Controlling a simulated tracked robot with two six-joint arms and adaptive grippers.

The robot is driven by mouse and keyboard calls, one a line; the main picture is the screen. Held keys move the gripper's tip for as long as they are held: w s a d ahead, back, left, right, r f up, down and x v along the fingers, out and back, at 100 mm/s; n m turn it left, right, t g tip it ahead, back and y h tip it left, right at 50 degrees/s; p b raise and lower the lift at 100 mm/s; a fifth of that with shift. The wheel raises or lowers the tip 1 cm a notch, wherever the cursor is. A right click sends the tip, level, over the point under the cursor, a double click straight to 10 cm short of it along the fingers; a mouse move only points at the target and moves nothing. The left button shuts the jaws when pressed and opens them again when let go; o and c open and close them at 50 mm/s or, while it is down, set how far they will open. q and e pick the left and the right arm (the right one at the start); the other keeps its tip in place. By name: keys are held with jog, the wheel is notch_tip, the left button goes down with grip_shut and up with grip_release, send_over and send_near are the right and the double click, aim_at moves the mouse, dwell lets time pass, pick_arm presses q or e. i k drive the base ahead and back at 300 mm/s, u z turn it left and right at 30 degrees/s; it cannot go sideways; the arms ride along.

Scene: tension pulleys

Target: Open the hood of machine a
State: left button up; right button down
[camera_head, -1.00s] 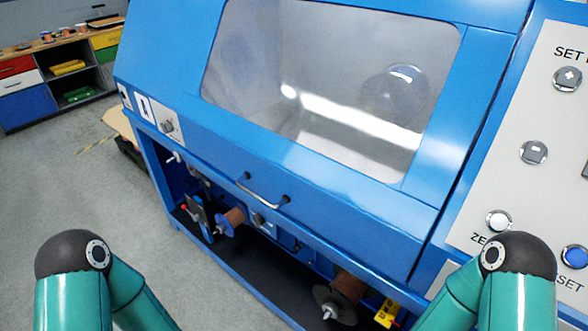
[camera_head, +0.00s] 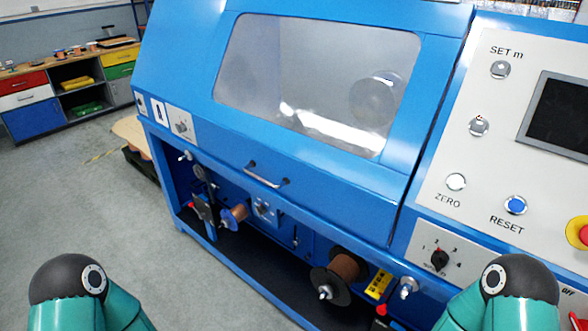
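The blue machine's hood (camera_head: 215,128) is closed. It has a large clear window (camera_head: 315,80) and a silver bar handle (camera_head: 264,176) near its lower edge. Nothing touches the handle. My two arms show only as teal and black links at the bottom left and bottom right corners. Both of my grippers are outside the view. No label naming the machine can be read.
A control panel (camera_head: 440,150) with buttons, a screen (camera_head: 560,112) and a red stop button (camera_head: 581,232) is on the right. Below the hood, copper wire spools (camera_head: 347,266) stick out of the open bay. Floor (camera_head: 70,200) at left is clear. A drawer cabinet (camera_head: 30,118) stands behind.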

aim_at(365, 196)
jog(key=z, duration=0.15)
jog(key=k, duration=0.2)
jog(key=u, duration=0.3)
jog(key=i, duration=0.7)
jog(key=z, duration=0.2)
jog(key=k, duration=0.8)
jog(key=u, duration=0.35)
jog(key=i, duration=0.95)
jog(key=z, duration=1.2)
